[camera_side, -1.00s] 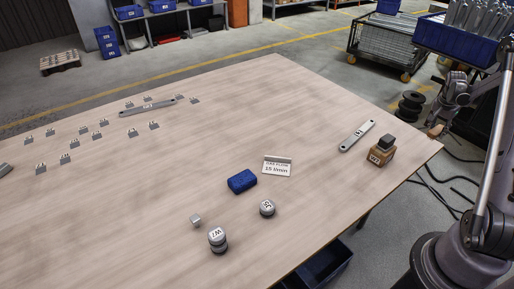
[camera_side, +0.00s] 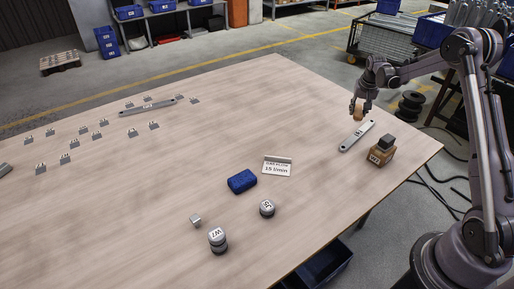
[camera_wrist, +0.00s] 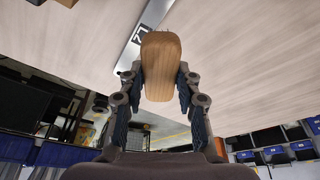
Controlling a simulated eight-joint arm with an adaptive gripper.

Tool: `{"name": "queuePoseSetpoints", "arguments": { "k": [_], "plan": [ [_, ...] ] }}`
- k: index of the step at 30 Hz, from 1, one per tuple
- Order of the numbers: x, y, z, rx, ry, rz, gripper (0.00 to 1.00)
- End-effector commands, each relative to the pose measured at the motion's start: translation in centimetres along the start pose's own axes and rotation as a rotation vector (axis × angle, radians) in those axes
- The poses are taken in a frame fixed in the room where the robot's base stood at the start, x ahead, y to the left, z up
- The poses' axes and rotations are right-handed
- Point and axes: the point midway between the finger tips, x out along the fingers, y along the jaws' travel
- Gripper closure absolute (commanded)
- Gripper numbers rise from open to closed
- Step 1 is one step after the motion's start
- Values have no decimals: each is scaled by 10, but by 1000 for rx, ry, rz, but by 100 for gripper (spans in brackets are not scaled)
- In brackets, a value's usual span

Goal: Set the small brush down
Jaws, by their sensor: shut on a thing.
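The small brush (camera_wrist: 160,62) shows in the wrist view as a rounded wooden block between the two fingers of my gripper (camera_wrist: 160,85). My gripper is shut on it. In the side view my gripper (camera_side: 359,110) hangs above the far right edge of the table (camera_side: 130,215). The brush (camera_side: 358,114) is a small tan shape at its fingertips there. It appears just behind the far end of a grey flat bar with a label; whether it touches the table is not clear. The brush's underside is mostly hidden.
The labelled flat bar (camera_side: 357,136) lies close to the brush. A wooden block with a dark top (camera_side: 381,152) stands right of it. A sign (camera_side: 277,167), a blue sponge-like block (camera_side: 242,181) and round weights (camera_side: 217,240) are further left.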

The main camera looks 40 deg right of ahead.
Motion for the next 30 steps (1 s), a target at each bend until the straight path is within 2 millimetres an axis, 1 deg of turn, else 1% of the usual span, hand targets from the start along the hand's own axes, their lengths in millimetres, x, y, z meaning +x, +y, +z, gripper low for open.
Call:
{"name": "queuePoseSetpoints", "arguments": {
  "k": [1, 3, 8, 11, 21, 25, 30],
  "plan": [
    [-1, -12, 2, -26, 1, -8, 98],
    [-1, -22, 4, -51, 1, -16, 98],
    [3, -40, 6, -78, 1, -24, 98],
    [12, -56, 8, -80, 1, -24, 98],
    [52, -122, 15, -78, 1, -24, 98],
    [62, -139, 17, -76, 1, -22, 98],
    [68, -148, 18, -73, 1, -22, 98]
  ]
}}
